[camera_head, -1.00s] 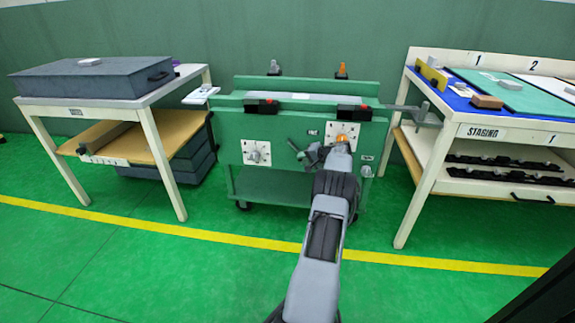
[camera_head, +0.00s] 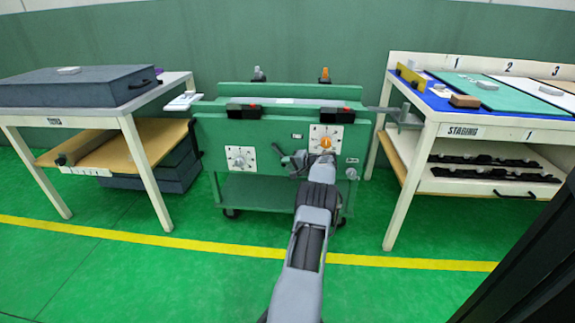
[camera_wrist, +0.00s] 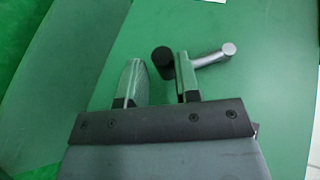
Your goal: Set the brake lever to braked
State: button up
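A lever with a grey metal arm (camera_wrist: 212,58) and a black round knob (camera_wrist: 163,57) shows in the wrist view, in front of a green panel. My gripper (camera_wrist: 158,68) is open there. The black knob sits between the fingertips, close to the right finger, and the arm passes behind that finger to the right. No grip on it shows. In the head view my gripper (camera_head: 290,160) is at the front of the green cart (camera_head: 270,135), and the lever is hard to make out beside it.
The cart front also has an orange knob (camera_head: 326,141) on a white plate and a grey dial (camera_head: 240,158). A table with a dark case (camera_head: 80,88) stands left. The staging table (camera_head: 475,132) stands close on the right. Green floor lies open in front.

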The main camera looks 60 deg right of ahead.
jog(key=shift+o, duration=1.4)
jog(key=shift+w, duration=0.1)
jog(key=shift+w+a, duration=0.1)
jog(key=shift+a, duration=0.05)
jog(key=p+v, duration=0.4)
jog(key=v, duration=1)
jog(key=shift+p, duration=0.3)
jog(key=shift+w, duration=0.15)
